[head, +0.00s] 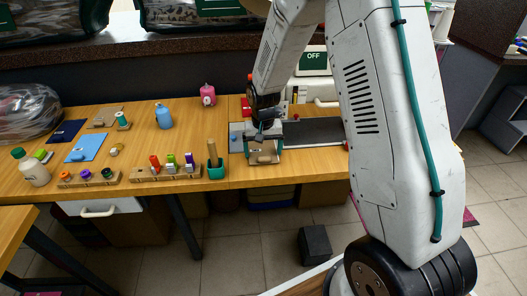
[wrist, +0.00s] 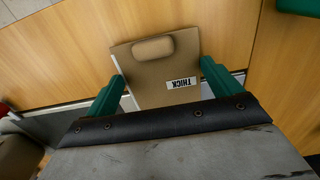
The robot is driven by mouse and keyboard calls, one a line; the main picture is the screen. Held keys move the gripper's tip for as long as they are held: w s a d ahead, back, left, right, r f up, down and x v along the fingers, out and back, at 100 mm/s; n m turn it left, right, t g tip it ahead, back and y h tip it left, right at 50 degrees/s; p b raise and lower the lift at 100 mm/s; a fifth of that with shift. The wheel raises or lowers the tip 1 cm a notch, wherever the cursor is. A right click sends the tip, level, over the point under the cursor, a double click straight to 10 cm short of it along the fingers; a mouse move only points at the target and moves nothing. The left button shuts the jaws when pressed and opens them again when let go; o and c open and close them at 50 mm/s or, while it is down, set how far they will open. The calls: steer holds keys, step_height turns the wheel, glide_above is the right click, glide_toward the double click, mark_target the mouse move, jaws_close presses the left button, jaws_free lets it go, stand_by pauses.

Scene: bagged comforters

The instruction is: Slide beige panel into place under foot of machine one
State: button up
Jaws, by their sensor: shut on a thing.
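The beige panel (wrist: 150,95) has a raised rounded grip and a label reading THICK, upside down in the wrist view. My gripper (wrist: 163,76) has its green fingers at the panel's two sides and is shut on it. In the head view the panel (head: 263,157) is under my gripper (head: 264,146), near the table's front edge at the left end of a dark machine bed (head: 315,132). A pale machine (head: 313,73) with an OFF sign stands behind my arm. Its foot is hidden, and I cannot tell which machine it is.
A green cup (head: 215,168) stands close to the left of my gripper. Wooden racks of spools (head: 165,173), a blue panel (head: 87,146), a blue bottle (head: 164,117) and a pink bottle (head: 208,95) are on the wooden table (head: 185,145). The table middle left of the cup is partly clear.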

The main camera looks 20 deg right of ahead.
steer(key=shift+w+d, duration=0.15)
steer(key=shift+w, duration=0.4)
steer(key=shift+f, duration=0.15)
steer(key=o, duration=0.7)
steer(key=shift+r, duration=3.55)
